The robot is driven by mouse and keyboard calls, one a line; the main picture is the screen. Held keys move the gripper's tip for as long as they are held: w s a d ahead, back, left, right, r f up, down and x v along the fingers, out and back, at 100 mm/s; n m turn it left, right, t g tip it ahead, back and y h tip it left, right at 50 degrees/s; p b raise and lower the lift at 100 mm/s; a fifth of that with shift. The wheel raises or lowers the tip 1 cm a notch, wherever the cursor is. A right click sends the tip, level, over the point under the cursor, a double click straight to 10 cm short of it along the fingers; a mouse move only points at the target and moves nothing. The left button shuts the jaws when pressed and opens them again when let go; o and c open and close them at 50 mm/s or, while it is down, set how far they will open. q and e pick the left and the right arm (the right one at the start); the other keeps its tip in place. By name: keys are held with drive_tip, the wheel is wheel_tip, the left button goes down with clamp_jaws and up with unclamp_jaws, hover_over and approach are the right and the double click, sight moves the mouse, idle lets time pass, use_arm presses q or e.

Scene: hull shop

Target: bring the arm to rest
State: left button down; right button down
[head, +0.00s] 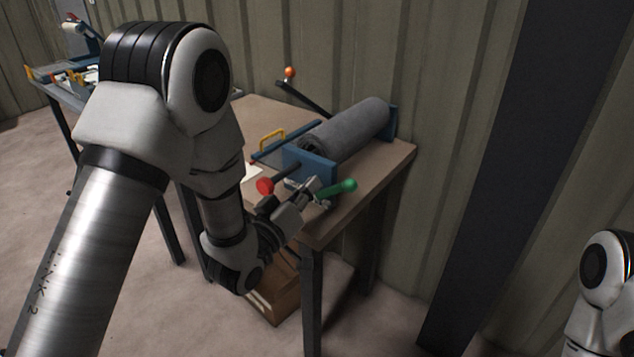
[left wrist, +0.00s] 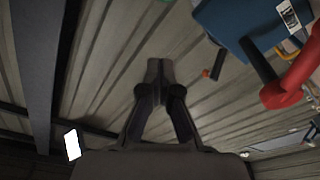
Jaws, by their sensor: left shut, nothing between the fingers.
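My left arm comes in from the left in the head view and bends down towards the workbench. My left gripper (head: 308,190) is by the bench's near end, in front of the blue end plate and close to a green handle (head: 343,187). In the left wrist view the gripper's fingertips (left wrist: 160,70) meet with nothing between them. Whether the gripper touches the green handle I cannot tell. My right gripper is out of view; only a piece of my right arm shows at the lower right of the head view.
The workbench (head: 395,163) carries a grey roller (head: 350,130) in blue end plates (head: 310,166). A red knob (head: 265,186) and an orange-tipped lever (head: 290,73) stick out. A wooden box (head: 272,300) is below. A ribbed wall (head: 440,60) and dark post (head: 490,180) stand behind.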

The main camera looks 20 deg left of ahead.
use_arm(q)
drive_tip(key=shift+d, duration=0.1)
drive_tip(key=s+a+f+g+y+p, duration=0.1)
drive_tip(key=s+f+g+p, duration=0.2)
drive_tip(key=f, duration=0.5)
drive_tip(key=s+a+f+n+g+y+p, duration=0.1)
drive_tip(key=s+f+g, duration=0.2)
drive_tip(key=s+f, duration=0.35)
drive_tip(key=s+a+f+g+y+p, duration=0.1)
drive_tip(key=s+f+g+p, duration=0.2)
drive_tip(key=f, duration=0.5)
drive_tip(key=s+a+f+m+g+y, duration=0.1)
drive_tip(key=s+f+g, duration=0.3)
drive_tip(key=s, duration=0.6)
drive_tip(key=s+a+f+m+g, duration=0.2)
drive_tip(key=s+g, duration=0.4)
drive_tip(key=s, duration=0.5)
wheel_tip(320, 180, down, 2)
drive_tip(key=shift+s+f+m+y, duration=0.25)
drive_tip(key=shift+m+y, duration=0.15)
drive_tip(key=shift+m, duration=0.2)
drive_tip(key=shift+a, duration=0.1)
